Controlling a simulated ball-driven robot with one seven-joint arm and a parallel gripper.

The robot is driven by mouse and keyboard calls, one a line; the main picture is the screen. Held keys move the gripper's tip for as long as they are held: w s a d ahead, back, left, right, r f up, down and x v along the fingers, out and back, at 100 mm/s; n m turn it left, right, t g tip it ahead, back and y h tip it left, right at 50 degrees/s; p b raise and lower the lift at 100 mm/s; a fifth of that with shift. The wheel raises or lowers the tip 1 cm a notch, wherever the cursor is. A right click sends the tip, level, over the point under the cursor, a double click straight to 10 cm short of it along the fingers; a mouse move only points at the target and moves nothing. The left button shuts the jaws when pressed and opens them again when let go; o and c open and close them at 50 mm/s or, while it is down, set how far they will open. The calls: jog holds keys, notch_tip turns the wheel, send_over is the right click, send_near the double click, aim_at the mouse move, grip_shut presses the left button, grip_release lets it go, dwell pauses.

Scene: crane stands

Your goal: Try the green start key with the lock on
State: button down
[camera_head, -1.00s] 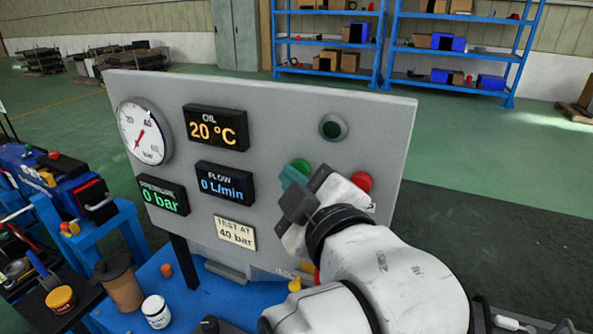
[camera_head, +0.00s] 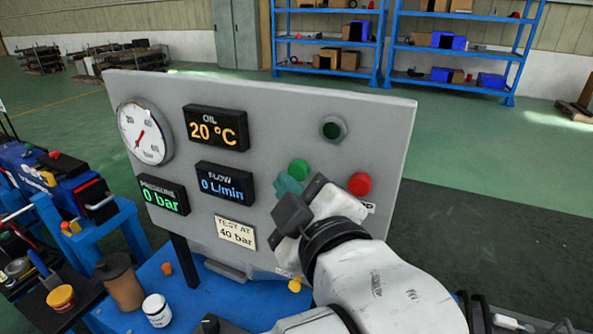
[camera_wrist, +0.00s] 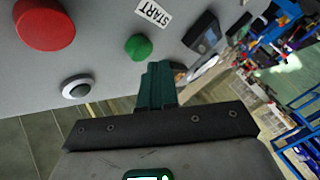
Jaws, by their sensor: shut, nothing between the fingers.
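The green start key (camera_head: 298,168) is a round button on the grey panel (camera_head: 270,110), left of the red key (camera_head: 360,184). In the wrist view the green key (camera_wrist: 138,46) sits by a START label, just beyond my fingertips. My gripper (camera_head: 287,186) is shut and empty, its teal fingers just below and left of the green key in the head view. In the wrist view a small gap shows between my fingers (camera_wrist: 157,80) and the key.
The displays read oil 20 °C, flow 0 L/min and pressure display (camera_head: 163,195) 0 bar. A round gauge (camera_head: 145,132) is at the left. The round lamp (camera_head: 333,129) looks dark.

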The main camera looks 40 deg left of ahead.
jog(key=s, duration=0.2)
jog(key=s+d+p, duration=0.1)
jog(key=s, duration=0.2)
jog(key=shift+d, duration=0.1)
dwell(0.3)
dwell(0.8)
